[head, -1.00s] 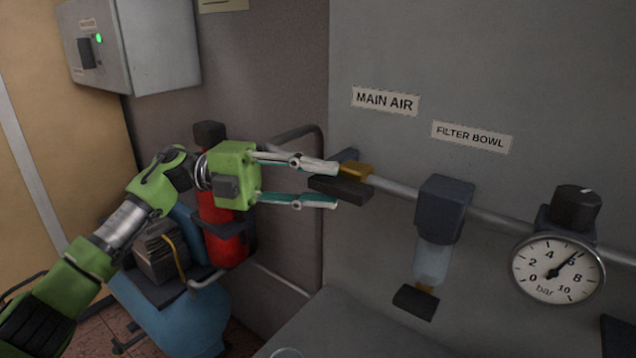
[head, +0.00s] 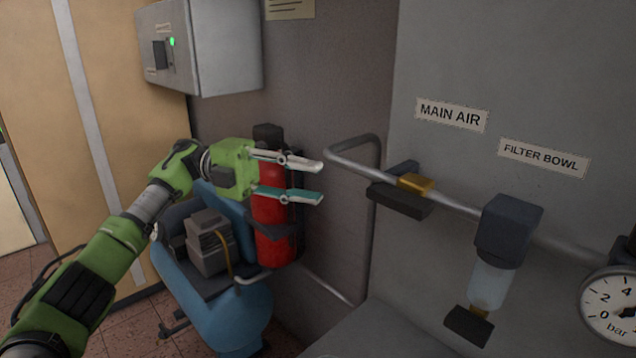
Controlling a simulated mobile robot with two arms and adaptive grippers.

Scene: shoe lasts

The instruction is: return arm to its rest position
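My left arm comes in from the lower left, and its green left gripper (head: 322,182) is open and empty. Its two fingers point right, with a clear gap between them. They show in front of the red extinguisher-like cylinder and the grey wall. The fingertips are apart from the main air valve (head: 415,184), which has a brass body and a dark handle and sits on the pipe to their right. My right gripper is not in view.
A pipe (head: 450,202) runs along the wall to the filter bowl (head: 488,285) and a pressure gauge (head: 612,305). A red cylinder (head: 270,215) and a blue compressor tank (head: 215,310) stand behind my arm. A grey box (head: 225,45) hangs at upper left.

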